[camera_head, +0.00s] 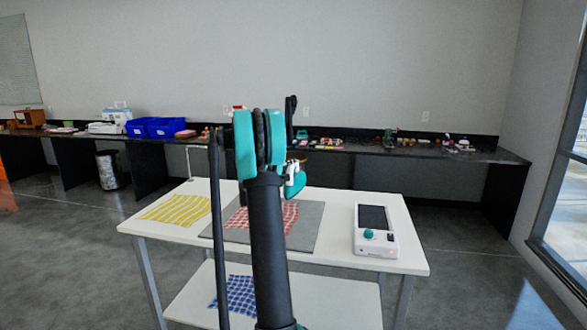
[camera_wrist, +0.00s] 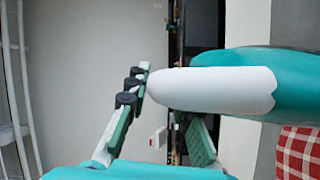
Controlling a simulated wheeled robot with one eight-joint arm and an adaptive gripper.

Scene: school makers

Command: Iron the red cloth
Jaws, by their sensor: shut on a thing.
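The red checked cloth (camera_head: 286,216) lies flat on a grey mat (camera_head: 306,234) in the middle of the white table. My arm hides part of it in the head view. A corner of it shows at the lower right of the wrist view (camera_wrist: 299,154). My gripper (camera_wrist: 165,108) is shut on the teal and white iron (camera_wrist: 215,88), with its fingers on either side of the white end. In the head view the iron (camera_head: 295,187) shows just right of my arm, seemingly above the cloth. Its soleplate is hidden, so contact cannot be told.
A white device with a dark panel (camera_head: 374,217) and teal knob stands on the table's right. A yellow cloth (camera_head: 177,209) lies on the left, a blue cloth (camera_head: 237,294) on the lower shelf. A cluttered dark bench (camera_head: 350,147) runs along the back wall.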

